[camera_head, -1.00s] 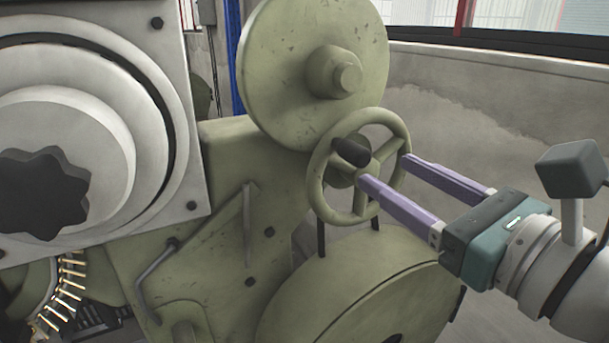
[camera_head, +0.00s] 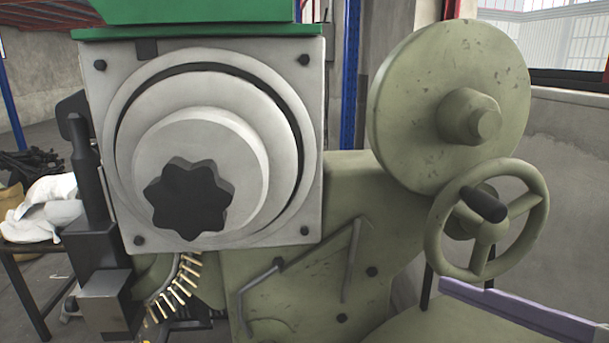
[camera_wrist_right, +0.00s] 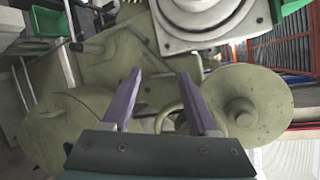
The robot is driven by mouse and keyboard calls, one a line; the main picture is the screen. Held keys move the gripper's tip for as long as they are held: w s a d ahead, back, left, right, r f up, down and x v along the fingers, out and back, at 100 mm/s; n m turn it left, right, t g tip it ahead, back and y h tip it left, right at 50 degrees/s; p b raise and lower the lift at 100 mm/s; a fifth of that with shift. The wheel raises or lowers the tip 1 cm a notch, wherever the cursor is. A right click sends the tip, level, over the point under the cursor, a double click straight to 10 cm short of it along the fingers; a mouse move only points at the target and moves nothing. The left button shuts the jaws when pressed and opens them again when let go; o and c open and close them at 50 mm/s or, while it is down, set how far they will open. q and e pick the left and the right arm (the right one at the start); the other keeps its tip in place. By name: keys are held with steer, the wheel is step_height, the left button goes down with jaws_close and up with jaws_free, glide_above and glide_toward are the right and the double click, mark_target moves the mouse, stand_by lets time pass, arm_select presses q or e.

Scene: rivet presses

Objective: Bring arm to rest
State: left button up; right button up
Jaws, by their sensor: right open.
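The rivet press shows a green handwheel (camera_head: 487,220) with a black handle (camera_head: 484,203) at the right of the head view. My right gripper shows there only as a purple finger (camera_head: 520,312) low at the right, below the handwheel and apart from it. In the right wrist view my right gripper (camera_wrist_right: 157,85) is open, its two purple fingers spread with nothing held between them. Part of the handwheel (camera_wrist_right: 170,112) shows behind and between the fingers. My left gripper is in neither view.
A big green disc (camera_head: 450,105) stands above the handwheel. A grey plate with a black star knob (camera_head: 188,198) fills the middle left. A row of brass rivets (camera_head: 178,285) curves below it. A table with white sacks (camera_head: 45,210) stands at the far left.

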steer(key=s+d+f+n+g+h, duration=0.3)
steer(key=s+f+n+g+h, duration=0.15)
steer(key=s+n, duration=0.4)
steer(key=s+d+f+n+g+h, duration=0.3)
steer(key=s+f+n+g, duration=0.2)
steer(key=n, duration=0.6)
step_height(320, 180, up, 19)
steer(key=p, duration=1.9)
steer(key=shift+a, duration=0.25)
steer(key=shift+w+f+y, duration=0.1)
steer(key=shift+f+y, duration=0.05)
steer(key=shift+y, duration=0.1)
